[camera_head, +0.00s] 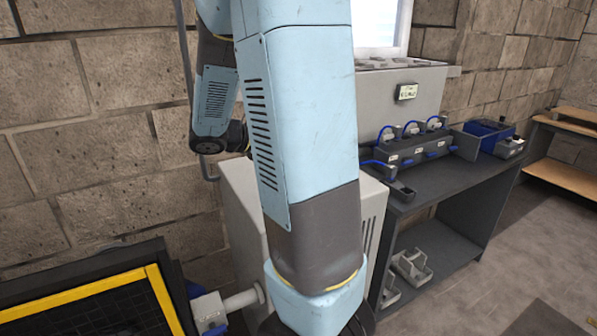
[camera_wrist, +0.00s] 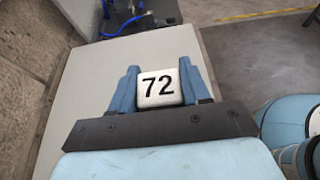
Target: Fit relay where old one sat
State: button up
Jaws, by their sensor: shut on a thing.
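My gripper (camera_wrist: 160,90) is shut on a white block marked 72 (camera_wrist: 158,86), likely the relay. Its two blue fingers press the block's sides in the wrist view. The block is held over or in front of a pale cabinet top (camera_wrist: 80,105); the gap cannot be judged. In the head view my arm hides the gripper and block. A dark rack (camera_head: 415,148) with several relay-like units and blue cables stands on the dark bench (camera_head: 455,185). Its markings are too small to read, and I cannot tell which position held the old relay.
The pale cabinet (camera_head: 240,205) stands left of the bench, partly behind my arm. Grey trays (camera_head: 411,268) lie on the lower shelf. A yellow-edged dark frame (camera_head: 95,288) is at lower left. The bench's front right is clear.

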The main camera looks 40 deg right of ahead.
jog(key=w+d+f, duration=0.1)
jog(key=d+f, duration=0.2)
jog(key=d, duration=0.1)
jog(key=w+d+f, duration=0.1)
jog(key=d+f, duration=0.2)
jog(key=d, duration=0.1)
jog(key=w+d+f, duration=0.1)
jog(key=d+f, duration=0.2)
jog(key=shift+w+d, duration=0.25)
jog(key=shift+d, duration=0.15)
jog(key=shift+d+f, duration=0.15)
jog(key=shift+f, duration=1.55)
jog(key=shift+f, duration=0.1)
jog(key=o, duration=1.1)
jog(key=shift+c, duration=0.2)
